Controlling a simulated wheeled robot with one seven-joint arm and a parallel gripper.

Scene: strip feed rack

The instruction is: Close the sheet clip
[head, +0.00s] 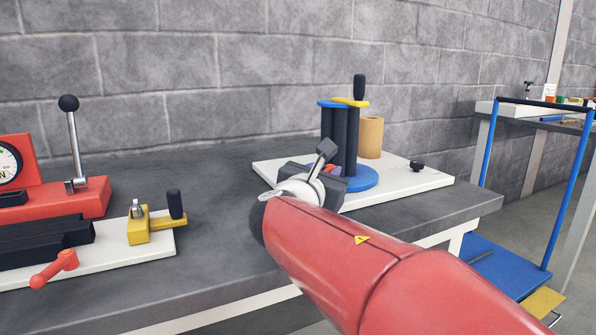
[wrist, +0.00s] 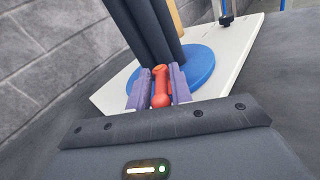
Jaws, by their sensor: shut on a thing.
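In the wrist view a red handle (wrist: 160,84) with rounded ends lies between the two purple-grey fingers of my gripper (wrist: 160,88), which is shut on it. The handle is at the near foot of dark upright posts (wrist: 145,30) on a round blue base (wrist: 203,66). In the head view my gripper (head: 331,172) is at the near left of that base, and only a little red shows there. I cannot tell which part is the sheet clip, or whether the red handle belongs to it.
The posts stand on a white board (head: 420,181) with a tan roll (head: 370,137) behind and a black knob (head: 417,166) at right. A yellow arm (head: 350,102) with a black handle tops them. A red gauge unit (head: 60,196) and yellow block (head: 138,230) are left. Bare bench lies between.

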